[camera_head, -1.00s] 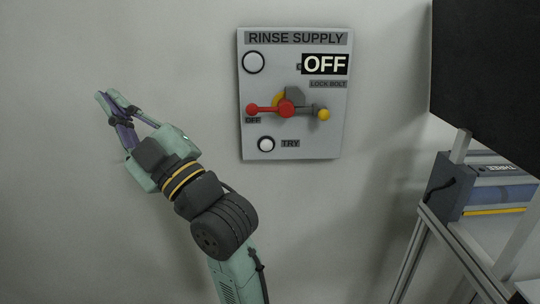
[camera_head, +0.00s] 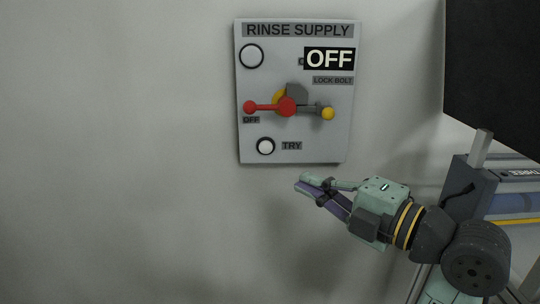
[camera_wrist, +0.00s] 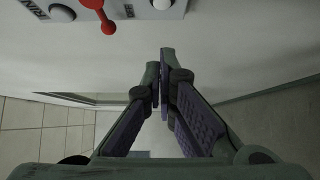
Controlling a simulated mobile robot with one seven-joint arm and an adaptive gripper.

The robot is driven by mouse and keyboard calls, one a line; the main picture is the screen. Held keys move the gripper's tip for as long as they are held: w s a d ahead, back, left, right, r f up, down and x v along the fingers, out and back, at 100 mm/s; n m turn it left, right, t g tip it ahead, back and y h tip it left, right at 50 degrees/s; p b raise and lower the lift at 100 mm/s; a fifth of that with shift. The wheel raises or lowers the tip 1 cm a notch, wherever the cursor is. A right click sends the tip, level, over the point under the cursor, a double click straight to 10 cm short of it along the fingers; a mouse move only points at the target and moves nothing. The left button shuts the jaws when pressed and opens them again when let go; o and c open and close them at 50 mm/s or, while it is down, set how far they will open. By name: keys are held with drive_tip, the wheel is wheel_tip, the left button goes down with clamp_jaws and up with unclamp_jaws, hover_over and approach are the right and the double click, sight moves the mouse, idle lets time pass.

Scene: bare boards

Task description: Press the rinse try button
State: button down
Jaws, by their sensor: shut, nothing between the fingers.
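The rinse supply panel (camera_head: 293,160) is a grey plate on the wall, upper middle of the head view. Its try button (camera_head: 265,146) is a small white round button with a dark ring, lower left on the panel, left of the TRY label (camera_head: 291,146). My gripper (camera_head: 299,184) is shut and empty, just below the panel and to the right of the try button, fingers pointing left. In the wrist view my gripper (camera_wrist: 163,62) has its fingertips close together, and a white button (camera_wrist: 162,4) is cut off by the top edge.
A red handle (camera_head: 250,107) points left to the OFF label, and a yellow-tipped lock bolt (camera_head: 327,114) is at right. A larger white button (camera_head: 251,56) is at upper left. A black board (camera_head: 495,75) and a grey-blue unit (camera_head: 512,200) stand at right. The wall left is clear.

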sight(266, 147)
drive_tip(key=p+x, duration=0.1)
drive_tip(key=x, duration=0.3)
drive_tip(key=w+d+p+x, duration=0.1)
drive_tip(key=p+x, duration=0.1)
drive_tip(key=x, duration=0.2)
drive_tip(key=w+d+p+x, duration=0.1)
drive_tip(key=x, duration=0.4)
drive_tip(key=shift+p, duration=0.3)
drive_tip(key=shift+f, duration=0.1)
